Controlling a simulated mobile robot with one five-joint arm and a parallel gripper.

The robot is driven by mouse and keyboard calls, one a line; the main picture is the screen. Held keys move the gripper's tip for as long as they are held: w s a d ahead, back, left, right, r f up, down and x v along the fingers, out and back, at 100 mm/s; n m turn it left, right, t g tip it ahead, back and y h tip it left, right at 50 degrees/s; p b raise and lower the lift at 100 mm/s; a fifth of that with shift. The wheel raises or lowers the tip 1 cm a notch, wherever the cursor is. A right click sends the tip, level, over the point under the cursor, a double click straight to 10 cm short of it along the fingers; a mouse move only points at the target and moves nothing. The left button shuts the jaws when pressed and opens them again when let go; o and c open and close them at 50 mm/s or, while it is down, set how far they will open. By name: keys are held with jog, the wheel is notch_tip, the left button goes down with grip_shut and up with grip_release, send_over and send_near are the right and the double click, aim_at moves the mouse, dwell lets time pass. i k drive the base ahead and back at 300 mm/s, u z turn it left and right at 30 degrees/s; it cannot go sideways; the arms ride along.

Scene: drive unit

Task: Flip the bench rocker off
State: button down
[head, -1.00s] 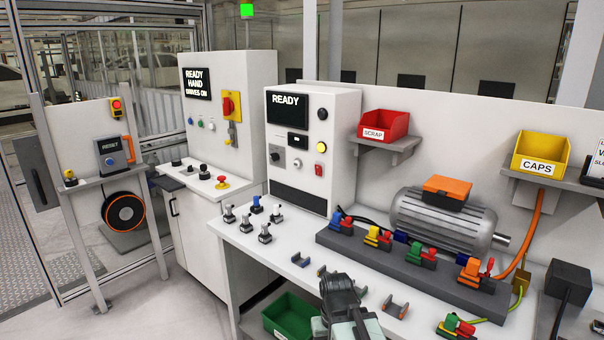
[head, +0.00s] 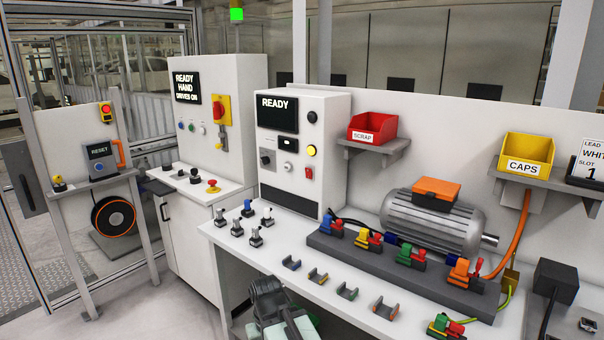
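The white bench box (head: 325,190) stands at the back left of the bench, its screen (head: 278,115) reading READY. Its front has a small red switch (head: 308,172), which looks like the rocker; which way it is tipped is too small to tell. A yellow button (head: 311,151), a black knob (head: 312,117) and a grey selector (head: 266,159) are on the same face. My gripper (head: 266,287) is at the bottom, by the bench's front edge, below and apart from the box. Its fingers cannot be made out clearly.
Small joystick-like parts (head: 255,237) stand in front of the box. Several coloured clips (head: 318,276) lie on the bench (head: 295,250). A motor (head: 432,225) and a grey connector rail (head: 400,270) are to the right. A control cabinet (head: 240,120) stands to the left.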

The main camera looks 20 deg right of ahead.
aim_at(308, 174)
jog(key=i, duration=1.4)
jog(key=u, duration=1.4)
